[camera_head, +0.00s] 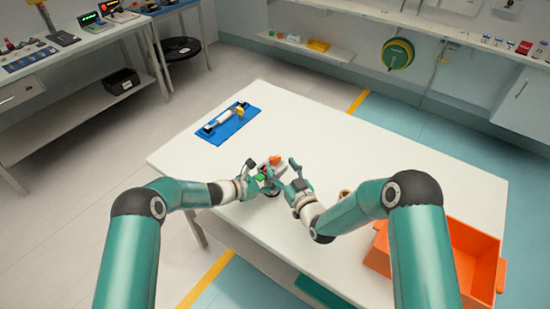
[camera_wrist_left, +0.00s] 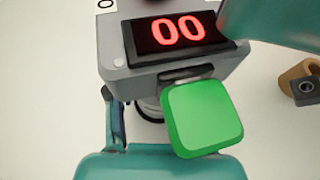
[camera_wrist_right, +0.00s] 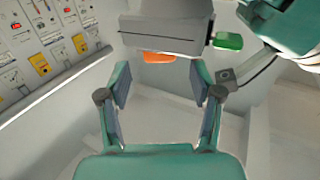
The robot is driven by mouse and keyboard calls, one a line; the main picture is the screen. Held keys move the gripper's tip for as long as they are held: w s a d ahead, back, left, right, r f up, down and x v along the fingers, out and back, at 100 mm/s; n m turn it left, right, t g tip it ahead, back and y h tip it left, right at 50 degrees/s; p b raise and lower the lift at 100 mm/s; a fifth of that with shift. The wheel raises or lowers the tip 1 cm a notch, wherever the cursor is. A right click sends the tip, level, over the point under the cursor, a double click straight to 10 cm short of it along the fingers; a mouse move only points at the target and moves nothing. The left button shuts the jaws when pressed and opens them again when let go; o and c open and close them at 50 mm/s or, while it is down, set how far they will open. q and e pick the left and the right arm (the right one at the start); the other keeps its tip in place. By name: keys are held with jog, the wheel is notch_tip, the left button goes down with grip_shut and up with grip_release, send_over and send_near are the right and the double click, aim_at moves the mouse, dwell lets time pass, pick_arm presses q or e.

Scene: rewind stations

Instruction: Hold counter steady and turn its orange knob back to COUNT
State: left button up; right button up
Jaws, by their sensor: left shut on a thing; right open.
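The counter (camera_wrist_left: 180,70) is a small grey box with a red "00" display and a green pad (camera_wrist_left: 205,115) in front. In the head view it is small, between my grippers near the middle of the table. My left gripper (camera_head: 252,178) is shut on the counter; the green pad hides part of the grip in the left wrist view. The orange knob (camera_wrist_right: 158,57) sticks out of the grey counter body in the right wrist view; its pointer setting cannot be read. My right gripper (camera_wrist_right: 160,80) is open and empty, its fingertips to either side of the knob's line, apparently short of it.
A blue mat (camera_head: 228,124) with a white cylindrical device lies at the table's far left. An orange bin (camera_head: 470,250) stands at the right edge. A tan round thing (camera_head: 345,193) is beside my right arm. The table (camera_head: 330,130) is clear behind the counter.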

aim_at(275, 160)
jog(key=shift+x, duration=2.5)
jog(key=c, duration=1.2)
jog(key=shift+a+m+t+h, duration=0.15)
jog(key=shift+m+t+h, duration=0.45)
jog(key=shift+m+h, duration=0.75)
jog(key=shift+m+t+h, duration=0.3)
jog(key=shift+m+h, duration=0.65)
jog(key=shift+h, duration=1.1)
jog(key=o, duration=1.2)
jog(key=shift+s, duration=0.1)
